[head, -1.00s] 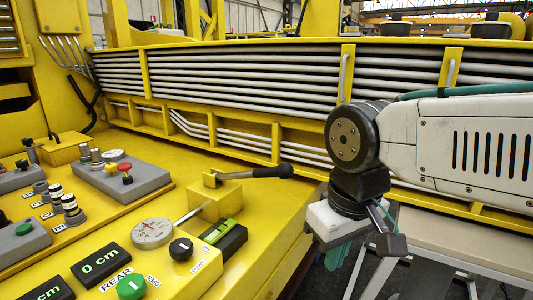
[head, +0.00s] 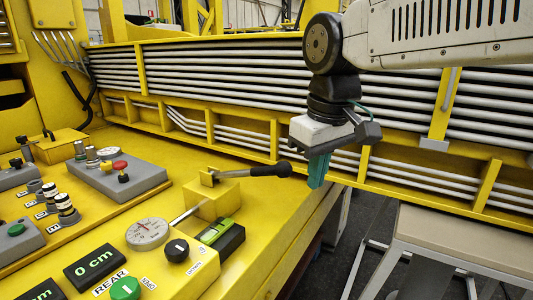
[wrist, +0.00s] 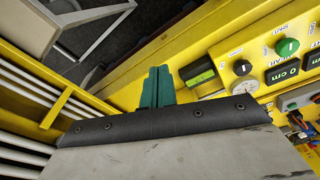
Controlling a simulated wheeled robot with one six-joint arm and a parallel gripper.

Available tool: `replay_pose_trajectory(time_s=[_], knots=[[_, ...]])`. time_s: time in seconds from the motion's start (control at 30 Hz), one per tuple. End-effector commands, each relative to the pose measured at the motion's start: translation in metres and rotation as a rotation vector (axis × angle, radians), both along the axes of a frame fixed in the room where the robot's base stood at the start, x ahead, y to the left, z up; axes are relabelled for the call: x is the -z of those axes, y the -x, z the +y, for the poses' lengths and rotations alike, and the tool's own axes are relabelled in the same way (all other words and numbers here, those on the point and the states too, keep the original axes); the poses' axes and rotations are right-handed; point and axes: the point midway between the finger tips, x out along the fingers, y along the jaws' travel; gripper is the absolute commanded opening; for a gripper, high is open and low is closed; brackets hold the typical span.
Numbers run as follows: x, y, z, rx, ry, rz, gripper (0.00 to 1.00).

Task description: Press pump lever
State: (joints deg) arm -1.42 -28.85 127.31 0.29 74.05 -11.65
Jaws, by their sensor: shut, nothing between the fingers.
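The pump lever (head: 256,171) is a grey rod with a black knob, sticking out to the right from a yellow block (head: 214,199) on the panel in the head view. My gripper (head: 317,178) has teal fingers pointing down, just right of the black knob and seemingly level with it. The fingers are together and hold nothing. In the wrist view my gripper (wrist: 158,80) shows its teal fingers beside the yellow panel edge. The lever is not seen there, and I cannot tell the exact gap between fingers and knob.
A round gauge (head: 148,233), a black knob (head: 177,250) and a green-lit display (head: 219,235) sit near the lever block. Yellow rails with grey pipes (head: 230,75) run behind. A beige table (head: 470,243) stands at the right.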

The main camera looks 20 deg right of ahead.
Motion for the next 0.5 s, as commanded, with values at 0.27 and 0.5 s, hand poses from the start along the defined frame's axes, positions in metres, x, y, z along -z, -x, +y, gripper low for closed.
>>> replay_pose_trajectory(time_s=[0.27,0.5], knots=[[-0.075,-0.138,0.017,-0.281,0.023,-0.018,0.00],[-0.094,-0.188,0.024,-0.388,0.035,-0.029,0.00]])
